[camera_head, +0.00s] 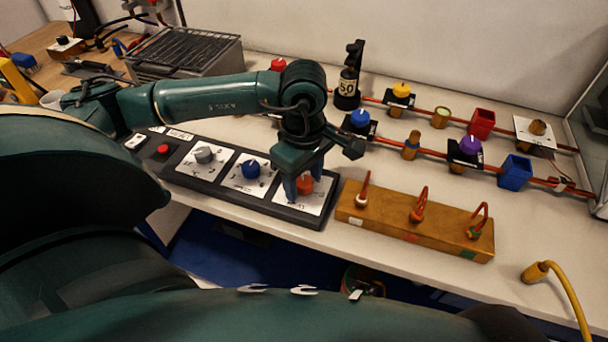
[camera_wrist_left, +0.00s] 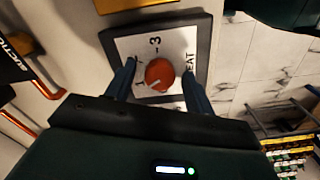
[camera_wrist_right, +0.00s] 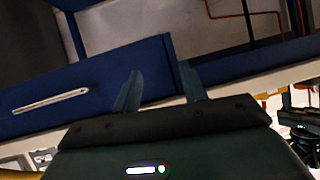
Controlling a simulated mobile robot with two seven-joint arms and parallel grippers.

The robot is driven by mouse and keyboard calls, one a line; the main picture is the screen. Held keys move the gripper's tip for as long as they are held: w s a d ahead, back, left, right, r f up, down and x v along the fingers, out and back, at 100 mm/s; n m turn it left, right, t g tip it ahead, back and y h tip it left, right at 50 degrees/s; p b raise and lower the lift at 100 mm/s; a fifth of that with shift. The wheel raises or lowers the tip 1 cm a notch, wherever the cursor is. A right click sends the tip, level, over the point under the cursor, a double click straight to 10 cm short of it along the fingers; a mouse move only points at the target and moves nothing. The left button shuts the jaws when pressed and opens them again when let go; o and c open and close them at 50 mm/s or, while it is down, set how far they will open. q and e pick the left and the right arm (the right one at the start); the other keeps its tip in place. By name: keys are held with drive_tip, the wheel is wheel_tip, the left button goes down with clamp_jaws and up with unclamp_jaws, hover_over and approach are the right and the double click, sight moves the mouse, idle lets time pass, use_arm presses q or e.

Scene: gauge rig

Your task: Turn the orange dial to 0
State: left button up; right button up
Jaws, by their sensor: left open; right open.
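The orange dial (camera_head: 304,184) sits on a white plate with printed marks at the right end of the dark dial panel (camera_head: 262,206). It also shows in the left wrist view (camera_wrist_left: 159,74), with a "3" and a "1" readable near it and a pale pointer line on its face. My left gripper (camera_head: 303,187) is over the dial, its open fingers on either side of it; I cannot tell if they touch it. In the left wrist view the left gripper (camera_wrist_left: 155,85) straddles the dial. My right gripper (camera_wrist_right: 158,90) is open and empty, facing a blue cabinet front.
A blue dial (camera_head: 252,169) and a grey dial (camera_head: 204,155) are on the same panel. A wooden block (camera_head: 400,222) with several hooks stands just right of it. Red pipes with coloured knobs and boxes run behind. A yellow cable (camera_head: 560,285) is at the front right.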

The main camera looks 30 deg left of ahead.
use_arm(q)
drive_tip(key=shift+c, duration=0.5)
drive_tip(key=c, duration=0.9)
drive_tip(key=shift+n+b, duration=0.3)
drive_tip(key=shift+b, duration=0.05)
use_arm(e)
drive_tip(key=shift+a+f, duration=0.1)
drive_tip(key=shift+f, duration=0.1)
use_arm(q)
drive_tip(key=shift+f+n+b, duration=0.1)
drive_tip(key=shift+n+b, duration=0.7)
drive_tip(key=shift+n, duration=0.2)
drive_tip(key=n+b, duration=0.2)
drive_tip(key=n, duration=0.1)
drive_tip(key=shift+n, duration=0.3)
drive_tip(key=n+b, duration=0.1)
drive_tip(key=n, duration=0.1)
drive_tip(key=shift+n, duration=0.3)
drive_tip(key=shift+n+b, duration=0.7)
drive_tip(key=shift+n, duration=0.9)
use_arm(e)
drive_tip(key=shift+d+f+m+t, duration=0.2)
drive_tip(key=shift+f+m+t, duration=0.3)
drive_tip(key=shift+f, duration=0.45)
use_arm(q)
drive_tip(key=shift+w, duration=0.1)
use_arm(e)
drive_tip(key=shift+s, duration=0.1)
